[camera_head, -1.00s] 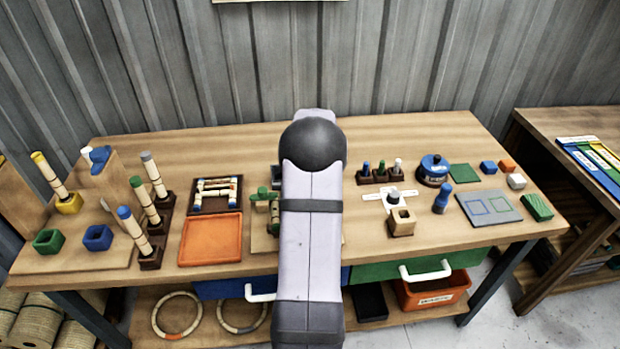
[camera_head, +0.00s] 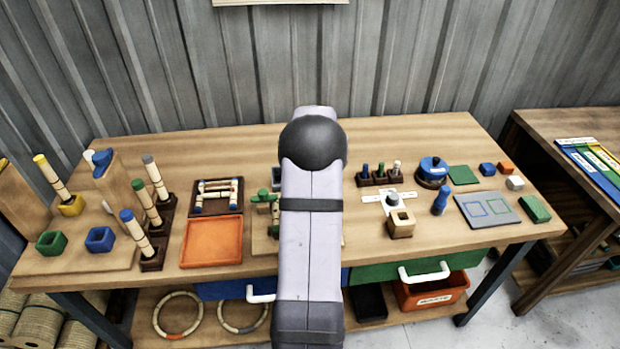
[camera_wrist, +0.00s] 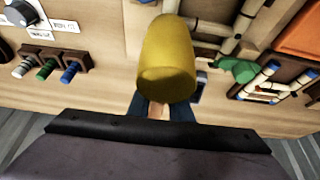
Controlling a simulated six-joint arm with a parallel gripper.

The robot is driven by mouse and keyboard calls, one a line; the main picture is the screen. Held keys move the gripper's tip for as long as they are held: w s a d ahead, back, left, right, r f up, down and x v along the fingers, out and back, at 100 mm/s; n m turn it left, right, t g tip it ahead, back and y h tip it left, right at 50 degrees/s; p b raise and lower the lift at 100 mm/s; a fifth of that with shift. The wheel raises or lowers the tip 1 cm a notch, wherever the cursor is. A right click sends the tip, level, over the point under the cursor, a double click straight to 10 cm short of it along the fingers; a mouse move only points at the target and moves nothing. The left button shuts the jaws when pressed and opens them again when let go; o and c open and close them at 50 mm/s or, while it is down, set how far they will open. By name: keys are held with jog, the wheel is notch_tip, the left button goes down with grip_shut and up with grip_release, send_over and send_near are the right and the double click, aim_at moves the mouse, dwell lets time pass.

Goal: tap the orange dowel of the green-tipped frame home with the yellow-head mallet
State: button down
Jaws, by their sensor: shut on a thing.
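The yellow-head mallet (camera_wrist: 167,58) is held in my gripper (camera_wrist: 160,108). In the wrist view its head covers the middle of the picture, with a short piece of wooden handle below it between the dark fingers. A rattan frame (camera_wrist: 228,28) lies beyond and to the right of the mallet head, partly hidden by it. A green piece (camera_wrist: 238,70) lies beside that frame. In the head view my arm hides the gripper, the mallet and much of the frame; green parts (camera_head: 264,195) show left of the arm. I cannot make out the orange dowel.
A brown tray (camera_head: 239,185) holding a blue-tipped frame and an orange tray (camera_head: 211,240) stand left of my arm. Upright rattan posts stand at far left.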

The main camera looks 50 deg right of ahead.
jog(key=shift+r, duration=0.1)
jog(key=shift+r+p, duration=1.7)
jog(key=shift+r, duration=0.85)
jog(key=shift+f, duration=0.1)
